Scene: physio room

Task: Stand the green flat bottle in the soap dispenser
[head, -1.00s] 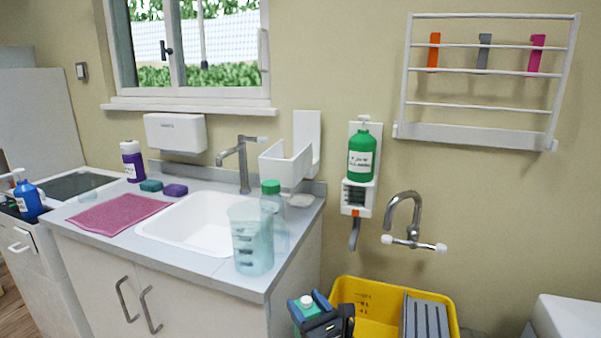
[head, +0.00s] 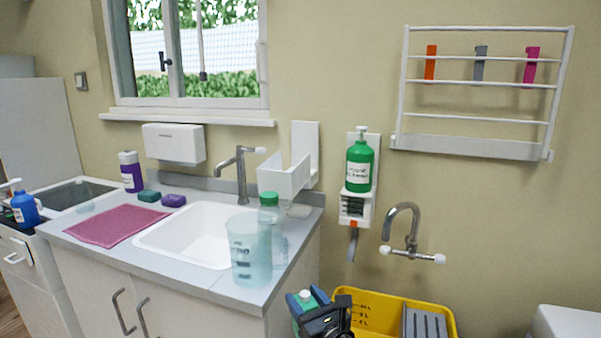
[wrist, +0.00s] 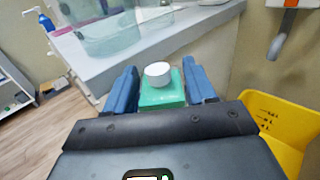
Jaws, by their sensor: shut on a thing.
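The green flat bottle (wrist: 161,97) with a round white cap is between the blue fingers of my gripper (wrist: 163,88), which is shut on it. In the head view the bottle's top (head: 304,297) shows at the bottom edge, with my gripper (head: 312,308) around it, below the counter's front right corner. Its lower part is hidden. A white open-topped wall holder (head: 285,179) with a tall back plate is above the counter's right end and looks empty. To its right, a white wall dispenser (head: 352,210) holds a green round pump bottle (head: 360,166). I cannot tell which is the soap dispenser.
A clear measuring jug (head: 249,250) and a clear green-capped bottle (head: 279,245) stand at the counter's right end, near the sink (head: 190,235). A wall tap (head: 411,245) juts out right of the dispenser. A yellow bucket (head: 378,312) is below it.

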